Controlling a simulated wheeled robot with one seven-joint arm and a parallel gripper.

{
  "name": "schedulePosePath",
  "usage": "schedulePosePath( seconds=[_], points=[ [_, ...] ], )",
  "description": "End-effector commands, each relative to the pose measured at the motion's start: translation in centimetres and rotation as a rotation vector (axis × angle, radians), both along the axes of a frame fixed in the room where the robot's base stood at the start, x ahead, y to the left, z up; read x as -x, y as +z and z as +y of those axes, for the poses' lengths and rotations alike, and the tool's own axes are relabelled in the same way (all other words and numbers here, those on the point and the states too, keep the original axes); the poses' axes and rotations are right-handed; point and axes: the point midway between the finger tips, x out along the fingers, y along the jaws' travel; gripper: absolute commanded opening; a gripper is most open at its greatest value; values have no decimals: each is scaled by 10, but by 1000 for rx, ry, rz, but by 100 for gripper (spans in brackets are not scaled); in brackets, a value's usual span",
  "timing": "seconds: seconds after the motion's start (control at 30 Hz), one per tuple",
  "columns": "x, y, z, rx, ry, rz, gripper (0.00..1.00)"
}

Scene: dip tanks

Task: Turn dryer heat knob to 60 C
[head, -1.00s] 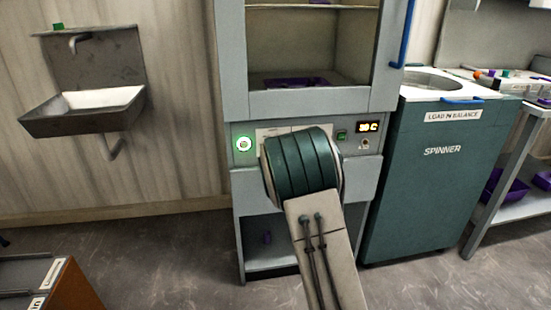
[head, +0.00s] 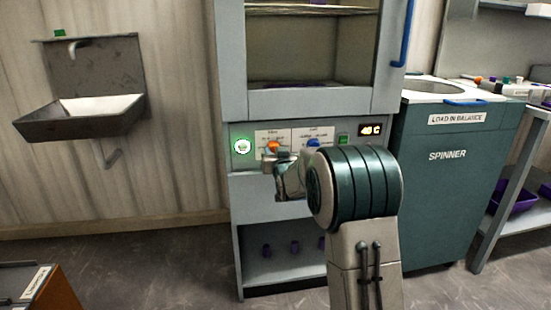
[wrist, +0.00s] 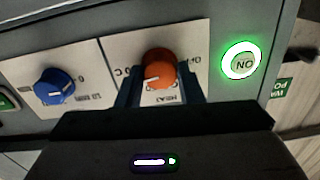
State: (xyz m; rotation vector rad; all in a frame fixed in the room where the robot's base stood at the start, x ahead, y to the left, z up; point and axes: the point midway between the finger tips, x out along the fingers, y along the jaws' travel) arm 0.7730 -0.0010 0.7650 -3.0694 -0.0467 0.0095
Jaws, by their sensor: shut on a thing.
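The orange heat knob (wrist: 160,66) sits on a pale plate on the dryer's front panel, with a white pointer mark. In the head view the knob (head: 272,147) shows just above the end of my arm. My gripper (wrist: 159,88) is shut on the knob, one dark finger on each side. My gripper also shows in the head view (head: 274,160), partly hidden by my wrist. Much of the knob's scale is hidden or hard to read.
A blue knob (wrist: 54,86) sits on the adjoining plate. A green-lit ON button (wrist: 241,60) is on the knob's other side. The spinner (head: 455,185) stands right of the dryer (head: 235,190). A sink (head: 80,115) hangs on the left wall.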

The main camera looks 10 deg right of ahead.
Motion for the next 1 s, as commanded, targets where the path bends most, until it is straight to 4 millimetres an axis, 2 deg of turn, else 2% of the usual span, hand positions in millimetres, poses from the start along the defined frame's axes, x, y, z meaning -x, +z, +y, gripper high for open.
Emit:
schedulePosePath(
  seconds=[0.4,0.93,0.97,1.0],
  points=[
    [0,-3,0,-181,0,3,11],
    [0,-2,0,-206,0,4,11],
    [0,-2,0,-206,0,4,36],
    [0,-2,0,-206,0,4,47]
  ],
)
